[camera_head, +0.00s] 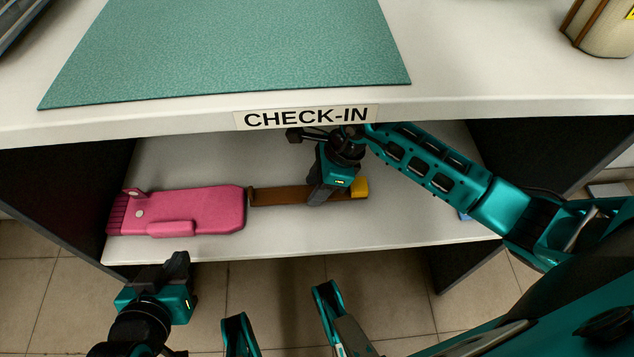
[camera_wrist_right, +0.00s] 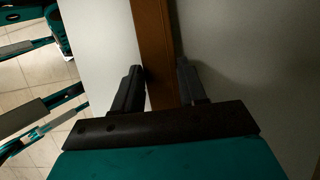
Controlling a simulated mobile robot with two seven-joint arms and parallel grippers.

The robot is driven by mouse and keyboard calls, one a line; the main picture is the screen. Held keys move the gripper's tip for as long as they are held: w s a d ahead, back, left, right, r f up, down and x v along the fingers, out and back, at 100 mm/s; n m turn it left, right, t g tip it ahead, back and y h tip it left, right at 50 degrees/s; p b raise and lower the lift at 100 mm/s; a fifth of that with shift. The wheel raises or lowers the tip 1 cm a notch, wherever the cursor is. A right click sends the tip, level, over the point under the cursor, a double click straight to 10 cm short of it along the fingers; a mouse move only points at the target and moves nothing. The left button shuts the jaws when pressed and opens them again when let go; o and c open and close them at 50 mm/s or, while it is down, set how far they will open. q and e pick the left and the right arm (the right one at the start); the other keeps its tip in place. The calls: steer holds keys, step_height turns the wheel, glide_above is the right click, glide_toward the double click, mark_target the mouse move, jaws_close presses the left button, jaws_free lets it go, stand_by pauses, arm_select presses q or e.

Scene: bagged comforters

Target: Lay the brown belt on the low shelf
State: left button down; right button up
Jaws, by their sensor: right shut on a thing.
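The brown belt (camera_head: 277,196) lies stretched along the low shelf (camera_head: 280,240) in the head view, with a yellow end (camera_head: 360,187) at its right. My right gripper (camera_head: 318,198) reaches down over the belt near its yellow end and is shut on it. In the right wrist view the belt (camera_wrist_right: 153,45) runs between the two fingers (camera_wrist_right: 162,90). The fingers hide a short part of the belt. My left gripper (camera_head: 178,268) is in front of the shelf's left part, away from the belt; its finger gap cannot be made out.
A pink case (camera_head: 195,210) lies on the shelf, close to the belt's left end. The counter (camera_head: 440,60) with a CHECK-IN sign (camera_head: 306,117) overhangs the shelf. Dark side panels (camera_head: 60,190) bound the shelf.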

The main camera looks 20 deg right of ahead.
steer(key=shift+f+b, duration=0.45)
steer(key=shift+f, duration=0.15)
steer(key=o, duration=1.7)
steer(key=shift+r, duration=0.1)
steer(key=shift+a+p+v, duration=0.2)
steer(key=shift+p+v, duration=1.25)
steer(key=shift+v, duration=0.25)
steer(key=shift+a+p+v, duration=0.15)
steer(key=shift+p+v, duration=1.3)
steer(key=shift+v, duration=0.25)
steer(key=shift+w+r, duration=0.1)
